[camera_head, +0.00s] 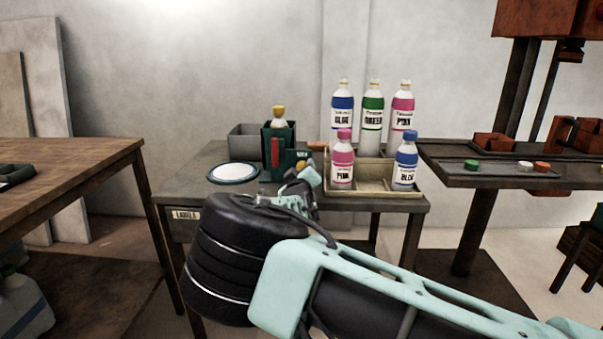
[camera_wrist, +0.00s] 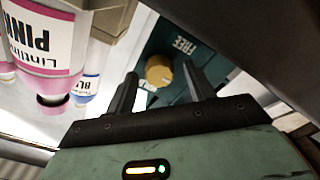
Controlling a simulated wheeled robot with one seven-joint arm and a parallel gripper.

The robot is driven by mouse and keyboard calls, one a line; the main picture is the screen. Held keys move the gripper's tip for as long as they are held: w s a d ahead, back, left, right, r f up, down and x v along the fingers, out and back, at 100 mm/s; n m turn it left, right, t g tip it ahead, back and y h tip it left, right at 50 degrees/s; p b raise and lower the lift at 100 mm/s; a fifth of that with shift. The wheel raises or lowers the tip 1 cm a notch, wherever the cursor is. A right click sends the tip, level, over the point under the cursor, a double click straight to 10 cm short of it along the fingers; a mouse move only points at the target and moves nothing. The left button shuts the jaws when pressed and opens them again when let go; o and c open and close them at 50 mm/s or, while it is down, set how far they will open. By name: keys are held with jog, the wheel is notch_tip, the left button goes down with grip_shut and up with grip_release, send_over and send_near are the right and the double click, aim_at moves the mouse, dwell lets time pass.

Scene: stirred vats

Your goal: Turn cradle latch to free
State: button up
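The dark green cradle (camera_head: 268,140) stands on the grey table and holds a bottle with a yellow cap (camera_head: 279,111). A red upright strip (camera_head: 275,152) shows on its front. In the wrist view, which is upside down, the cradle's face (camera_wrist: 178,42) carries the word FREE beside a round yellow knob (camera_wrist: 158,68), apparently the latch. My gripper (camera_wrist: 161,77) is open, its two fingers apart on either side of the knob in that view. I cannot tell whether they touch it. In the head view my gripper (camera_head: 308,177) is in front of the cradle's lower right.
Right of the cradle, a beige tray (camera_head: 375,177) holds several bottles, with a pink-capped bottle (camera_head: 342,160) close to my gripper. A white plate (camera_head: 233,172) lies left of the cradle and a grey bin (camera_head: 247,142) behind it. A wooden table (camera_head: 65,170) stands left.

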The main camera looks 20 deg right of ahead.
jog(key=p+v, duration=0.1)
jog(key=v, duration=1.6)
jog(key=shift+s+p, duration=0.2)
jog(key=shift+p, duration=0.15)
